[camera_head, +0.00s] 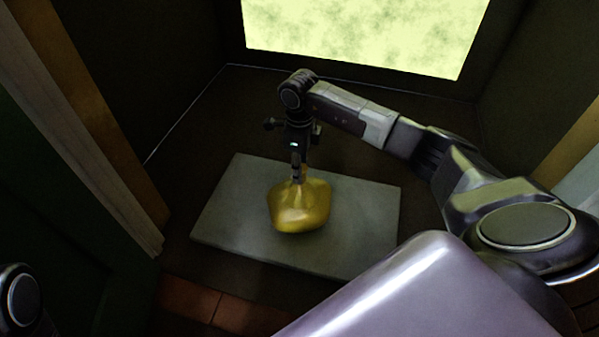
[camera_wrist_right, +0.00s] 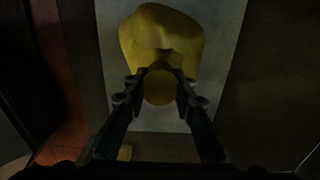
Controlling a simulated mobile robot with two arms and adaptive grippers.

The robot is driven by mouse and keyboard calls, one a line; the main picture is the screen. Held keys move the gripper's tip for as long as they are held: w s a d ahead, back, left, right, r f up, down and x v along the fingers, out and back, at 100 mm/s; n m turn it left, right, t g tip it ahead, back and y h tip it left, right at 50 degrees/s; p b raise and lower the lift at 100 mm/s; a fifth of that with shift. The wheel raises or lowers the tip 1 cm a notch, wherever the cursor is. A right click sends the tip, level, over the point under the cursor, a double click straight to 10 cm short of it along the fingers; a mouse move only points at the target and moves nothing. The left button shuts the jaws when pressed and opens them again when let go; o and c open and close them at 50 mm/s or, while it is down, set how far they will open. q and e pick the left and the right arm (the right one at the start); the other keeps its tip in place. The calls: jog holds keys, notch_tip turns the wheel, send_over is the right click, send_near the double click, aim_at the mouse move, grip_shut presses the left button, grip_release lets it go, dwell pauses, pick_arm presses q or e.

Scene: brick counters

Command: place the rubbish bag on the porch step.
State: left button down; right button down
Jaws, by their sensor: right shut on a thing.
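The rubbish bag (camera_head: 300,208) is yellow with a gathered neck. In the head view it is over the middle of a grey slab, the porch step (camera_head: 363,245). My right gripper (camera_head: 299,178) points down and is shut on the bag's neck. In the right wrist view the bag (camera_wrist_right: 160,40) shows beyond the fingers, with the neck between the fingertips (camera_wrist_right: 160,86) and the grey step (camera_wrist_right: 112,50) beneath. I cannot tell whether the bag's base touches the step. Of my left arm only a joint shows at the lower left of the head view; its gripper is out of sight.
A door frame post (camera_head: 90,130) stands at the left, with a dark wall behind it. A bright window-like opening (camera_head: 365,32) is at the back. Reddish bricks (camera_head: 215,303) edge the floor in front. Bare step surface surrounds the bag.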

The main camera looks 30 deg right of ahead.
dwell(0.3)
jog(key=c, duration=1.6)
grip_release()
